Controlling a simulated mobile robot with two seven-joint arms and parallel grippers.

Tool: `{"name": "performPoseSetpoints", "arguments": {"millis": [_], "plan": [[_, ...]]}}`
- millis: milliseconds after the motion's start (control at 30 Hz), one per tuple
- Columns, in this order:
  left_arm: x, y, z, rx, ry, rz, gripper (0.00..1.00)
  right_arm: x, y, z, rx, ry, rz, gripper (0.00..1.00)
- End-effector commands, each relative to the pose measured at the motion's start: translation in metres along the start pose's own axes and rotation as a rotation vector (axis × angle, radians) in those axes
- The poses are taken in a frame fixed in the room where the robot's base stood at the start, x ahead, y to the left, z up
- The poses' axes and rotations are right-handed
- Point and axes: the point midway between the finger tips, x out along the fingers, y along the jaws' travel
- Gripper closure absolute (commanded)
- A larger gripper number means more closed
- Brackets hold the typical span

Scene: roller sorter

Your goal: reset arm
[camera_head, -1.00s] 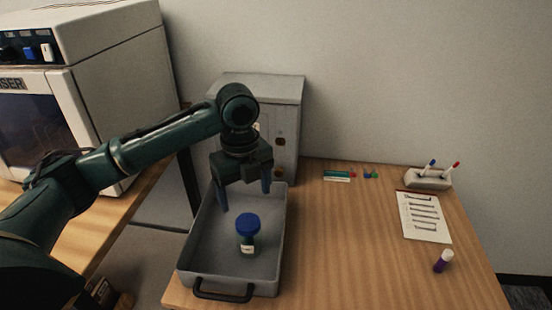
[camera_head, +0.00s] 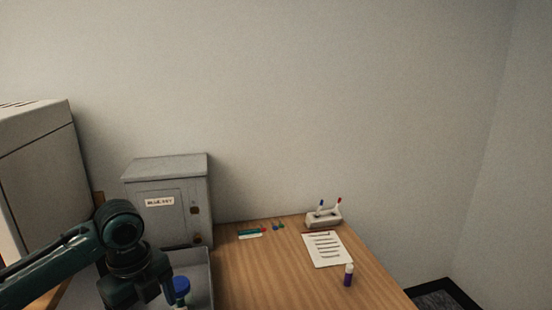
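My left arm comes in from the lower left, with its wrist above the grey tray (camera_head: 203,268). Most of the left gripper is cut off by the bottom edge; one finger shows beside the blue-capped bottle, and the finger gap cannot be seen. The blue-capped bottle (camera_head: 181,287) is in the tray, partly hidden by the gripper. Whether the gripper touches the bottle cannot be told. My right gripper is not in view.
A grey metal box (camera_head: 172,210) with a label stands behind the tray. On the wooden table (camera_head: 270,285) are a pen holder (camera_head: 323,219), a paper sheet (camera_head: 327,249), a purple tube (camera_head: 348,275) and small coloured items (camera_head: 250,232). A large machine (camera_head: 45,170) stands at left.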

Motion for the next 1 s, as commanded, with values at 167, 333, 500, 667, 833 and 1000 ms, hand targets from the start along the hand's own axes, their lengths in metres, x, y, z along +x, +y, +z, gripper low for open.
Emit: {"name": "performPoseSetpoints", "arguments": {"millis": [167, 333, 500, 667, 833, 1000], "plan": [[0.040, -0.020, -0.037, -0.120, 0.074, -0.112, 0.23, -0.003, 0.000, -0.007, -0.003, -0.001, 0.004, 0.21], [0.073, -0.038, -0.074, -0.294, 0.171, -0.243, 0.23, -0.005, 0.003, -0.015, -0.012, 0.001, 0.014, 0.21], [0.104, -0.049, -0.118, -0.570, 0.325, -0.400, 0.23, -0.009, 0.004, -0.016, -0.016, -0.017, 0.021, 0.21], [0.124, -0.043, -0.147, -0.891, 0.475, -0.537, 0.23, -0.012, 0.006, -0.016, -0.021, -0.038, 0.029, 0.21], [0.138, -0.014, -0.160, -1.244, 0.596, -0.661, 0.23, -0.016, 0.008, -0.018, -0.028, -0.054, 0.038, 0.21], [0.146, 0.033, -0.161, -1.537, 0.651, -0.771, 0.23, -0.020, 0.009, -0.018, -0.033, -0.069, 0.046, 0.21]]}}
